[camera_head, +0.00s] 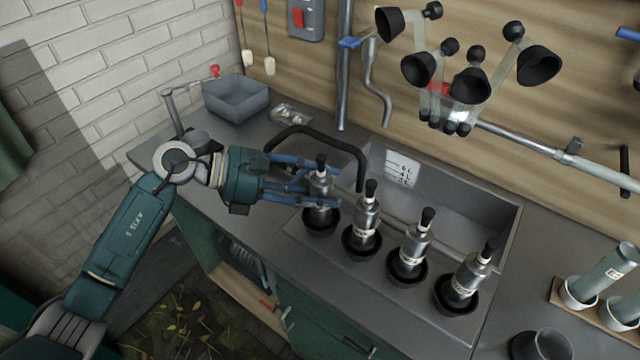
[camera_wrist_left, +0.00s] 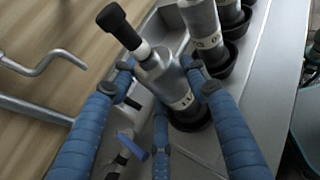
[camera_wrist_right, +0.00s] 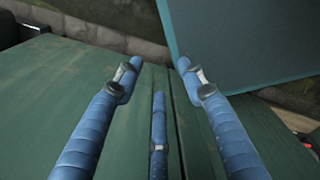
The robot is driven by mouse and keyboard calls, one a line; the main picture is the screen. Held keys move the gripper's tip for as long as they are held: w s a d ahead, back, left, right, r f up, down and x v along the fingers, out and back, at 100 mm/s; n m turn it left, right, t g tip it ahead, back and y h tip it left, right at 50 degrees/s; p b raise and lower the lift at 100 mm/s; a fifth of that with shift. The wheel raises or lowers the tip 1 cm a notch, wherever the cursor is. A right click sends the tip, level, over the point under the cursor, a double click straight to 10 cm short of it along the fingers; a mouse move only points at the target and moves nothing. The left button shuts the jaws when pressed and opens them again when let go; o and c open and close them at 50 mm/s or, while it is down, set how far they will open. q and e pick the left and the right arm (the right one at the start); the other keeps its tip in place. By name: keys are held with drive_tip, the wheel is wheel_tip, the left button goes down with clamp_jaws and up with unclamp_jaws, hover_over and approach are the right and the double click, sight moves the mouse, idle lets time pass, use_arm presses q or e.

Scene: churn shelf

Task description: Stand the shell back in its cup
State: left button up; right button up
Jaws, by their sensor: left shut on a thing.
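Several metal shells with black tops stand in black cups in a row along the counter in the head view. My left gripper (camera_head: 318,184) is shut around the leftmost shell (camera_head: 321,182). In the left wrist view this shell (camera_wrist_left: 163,75) sits between the blue fingers, its lower end at a black cup (camera_wrist_left: 191,121). That cup (camera_head: 320,223) is directly below the shell in the head view; whether the shell is fully seated I cannot tell. The neighbouring shell (camera_head: 367,215) stands upright in its own cup. My right gripper (camera_wrist_right: 158,65) is open and empty, facing a green surface.
A grey sink trough (camera_head: 455,205) lies behind the row, with a curved black hose (camera_head: 325,133) beside it. A milking cluster (camera_head: 460,85) hangs above. A grey bin (camera_head: 237,98) stands at the back left. Tubes (camera_head: 605,275) sit in a rack at right.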

use_arm(q)
drive_tip(key=shift+r, duration=0.1)
drive_tip(key=o, duration=1.1)
drive_tip(key=shift+f, duration=0.25)
drive_tip(key=o, duration=0.5)
use_arm(e)
drive_tip(key=shift+a+f, duration=0.2)
drive_tip(key=shift+a, duration=0.2)
use_arm(q)
drive_tip(key=shift+r, duration=0.15)
use_arm(e)
drive_tip(key=shift+r, duration=0.1)
use_arm(q)
drive_tip(key=shift+a+r, duration=0.1)
drive_tip(key=shift+r, duration=0.05)
drive_tip(key=shift+b+v, duration=1.6)
drive_tip(key=shift+v, duration=4.3)
use_arm(e)
drive_tip(key=shift+w+d+f, duration=0.1)
drive_tip(key=shift+d+f, duration=0.05)
drive_tip(key=shift+f, duration=0.6)
drive_tip(key=shift+d+f, duration=0.1)
drive_tip(key=shift+f, duration=0.65)
